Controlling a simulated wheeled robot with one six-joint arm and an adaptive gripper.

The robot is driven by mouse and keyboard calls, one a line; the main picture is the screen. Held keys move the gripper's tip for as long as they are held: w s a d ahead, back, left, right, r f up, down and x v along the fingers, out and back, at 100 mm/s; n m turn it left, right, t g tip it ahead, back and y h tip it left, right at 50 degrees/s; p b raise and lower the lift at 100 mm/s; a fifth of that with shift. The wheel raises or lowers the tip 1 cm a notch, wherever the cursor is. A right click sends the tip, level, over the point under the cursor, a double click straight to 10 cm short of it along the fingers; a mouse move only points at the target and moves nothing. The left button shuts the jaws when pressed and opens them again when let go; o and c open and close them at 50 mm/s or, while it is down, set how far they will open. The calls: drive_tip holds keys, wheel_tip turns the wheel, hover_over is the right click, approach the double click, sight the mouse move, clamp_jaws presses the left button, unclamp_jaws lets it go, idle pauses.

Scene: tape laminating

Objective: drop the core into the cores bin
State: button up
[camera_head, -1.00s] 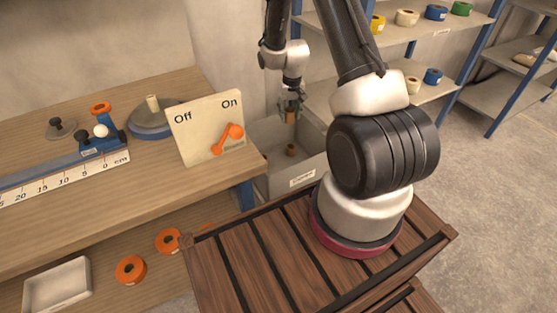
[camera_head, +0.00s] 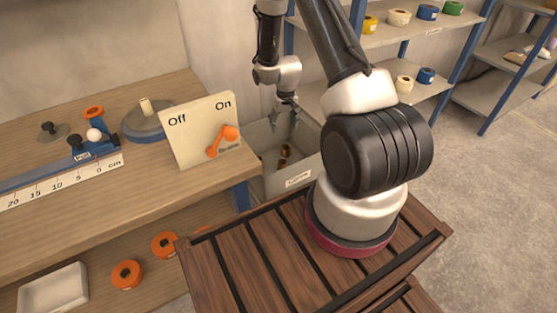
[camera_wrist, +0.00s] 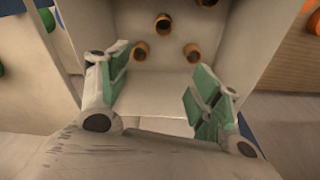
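The cores bin (camera_head: 272,184) is a grey-white box with a label on its front, standing on the floor just past the workbench's right end. Several brown cores (camera_head: 285,151) lie in it. In the wrist view, brown cores (camera_wrist: 163,24) rest apart on the bin floor, beyond the fingers. My gripper (camera_head: 283,122) is over the bin. In the wrist view, its green-padded fingers (camera_wrist: 157,85) are spread wide with nothing between them. I cannot tell which core was the one held.
The workbench (camera_head: 110,190) carries a ruler, a tape dispenser and an On/Off panel (camera_head: 201,130) with an orange lever, close to the bin's left. Shelves with coloured tape rolls (camera_head: 427,12) stand behind and right. Floor at the right is clear.

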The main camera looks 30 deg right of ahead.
wheel_tip(320, 180, up, 12)
drive_tip(key=s, duration=0.1)
drive_tip(key=shift+s+a, duration=0.15)
drive_tip(key=shift+s, duration=0.05)
idle(0.3)
drive_tip(key=s+g, duration=0.2)
drive_tip(key=s, duration=0.4)
drive_tip(key=s+a+r+n+t, duration=0.1)
drive_tip(key=s+a+r+t, duration=0.1)
drive_tip(key=s+r, duration=0.9)
drive_tip(key=s+a+r+n+t, duration=0.1)
drive_tip(key=s+a+r+t, duration=0.2)
drive_tip(key=s+r, duration=0.9)
wheel_tip(320, 180, up, 7)
drive_tip(key=shift+s+a+r+n, duration=0.1)
drive_tip(key=shift+s+a+n, duration=0.2)
drive_tip(key=shift+a, duration=0.65)
